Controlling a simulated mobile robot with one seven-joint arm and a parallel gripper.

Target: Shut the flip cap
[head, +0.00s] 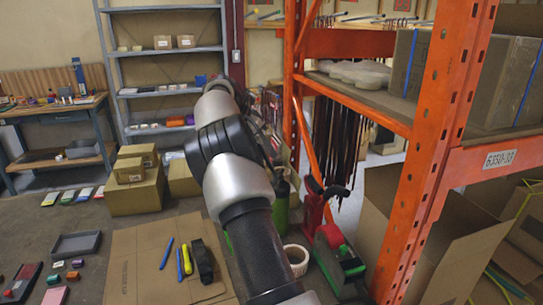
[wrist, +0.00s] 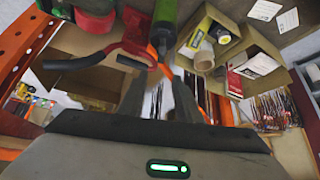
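No flip cap can be made out in either view. My gripper (wrist: 158,95) shows in the wrist view with its two dark fingers apart and nothing visible between them. In the head view my arm reaches away toward the shelves and hides the gripper. A green cylinder (wrist: 166,18) and a red tool with black handles (wrist: 133,42) lie beyond the fingers in the wrist view. The head view shows the green cylinder (head: 281,203) and red tool (head: 316,203) right of my arm.
An orange rack post (head: 436,130) and an open cardboard box (head: 440,245) stand at the right. A flat cardboard sheet (head: 135,265) holds blue and yellow pens. Stacked boxes (head: 135,190) are left of my arm. An open box (wrist: 240,30) holding rolls shows in the wrist view.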

